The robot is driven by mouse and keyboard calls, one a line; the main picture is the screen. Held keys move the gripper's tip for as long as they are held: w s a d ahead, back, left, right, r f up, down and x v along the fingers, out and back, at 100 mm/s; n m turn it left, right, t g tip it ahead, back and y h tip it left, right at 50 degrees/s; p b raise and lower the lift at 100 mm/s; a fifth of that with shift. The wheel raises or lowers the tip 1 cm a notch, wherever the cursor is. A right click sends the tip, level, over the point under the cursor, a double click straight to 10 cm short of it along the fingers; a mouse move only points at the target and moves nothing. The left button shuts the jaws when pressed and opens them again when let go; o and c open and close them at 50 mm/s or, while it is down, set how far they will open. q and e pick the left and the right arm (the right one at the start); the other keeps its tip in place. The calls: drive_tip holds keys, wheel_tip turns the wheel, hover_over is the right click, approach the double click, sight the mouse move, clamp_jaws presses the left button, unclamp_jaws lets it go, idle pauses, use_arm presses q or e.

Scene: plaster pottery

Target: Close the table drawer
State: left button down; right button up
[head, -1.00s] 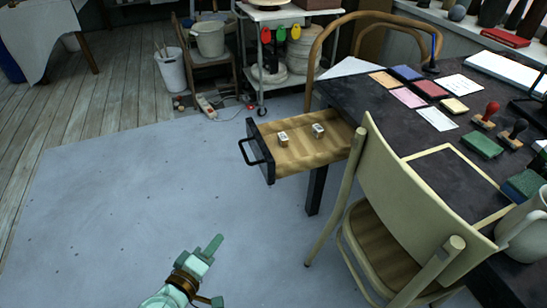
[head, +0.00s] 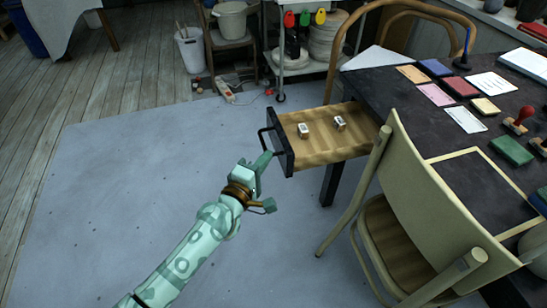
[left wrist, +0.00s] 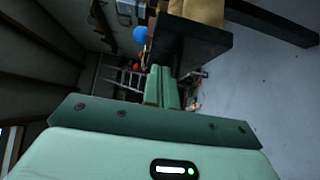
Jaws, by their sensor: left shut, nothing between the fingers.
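The table drawer (head: 320,155) is pulled out from the left side of the dark table (head: 400,88). It has a wooden inside, a dark front and a black bar handle (head: 264,141). Two small pale blocks, one (head: 303,130) left of the other (head: 339,123), lie in it. My left gripper (head: 262,162) is shut and empty, with its tip close to the drawer front and handle; I cannot tell whether it touches. In the left wrist view the fingers (left wrist: 162,88) are together beside the dark drawer front (left wrist: 195,38). My right gripper is out of view.
A cream chair (head: 440,190) stands in front of the table, right of the drawer. A trolley (head: 290,60) and a white bucket (head: 190,50) stand behind. Stamps and coloured pads lie on the table. The grey floor left of the drawer is clear.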

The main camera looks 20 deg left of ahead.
use_arm(q)
drive_tip(key=shift+w+d, duration=0.65)
drive_tip(key=shift+d, duration=0.35)
